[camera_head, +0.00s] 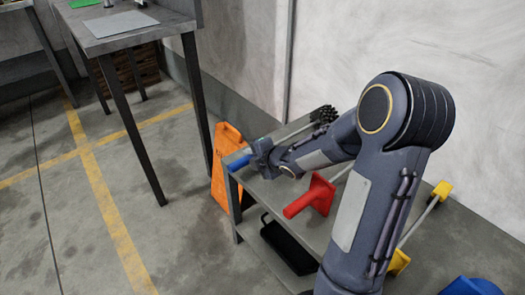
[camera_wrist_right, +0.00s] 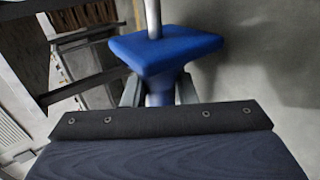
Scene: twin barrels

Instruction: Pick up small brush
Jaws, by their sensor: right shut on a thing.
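A brush with a blue handle (camera_head: 238,162), a thin grey shaft and a black bristle head (camera_head: 324,115) is at the far left end of the grey bench. My right gripper (camera_head: 262,152) is shut around its handle. In the right wrist view the blue guard (camera_wrist_right: 165,45) of the handle is just beyond the fingers, with the shaft rising from it. The grip (camera_wrist_right: 160,97) is between the fingers, its lower part hidden by the gripper body. I cannot tell whether the brush is clear of the bench top. My left gripper is not in view.
A red-handled tool (camera_head: 312,197) and a yellow-ended tool (camera_head: 438,191) lie on the bench (camera_head: 262,198) near my right arm. A blue item (camera_head: 470,287) is at lower right. An orange floor sign (camera_head: 226,150) stands behind the bench's left end. A wall runs behind.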

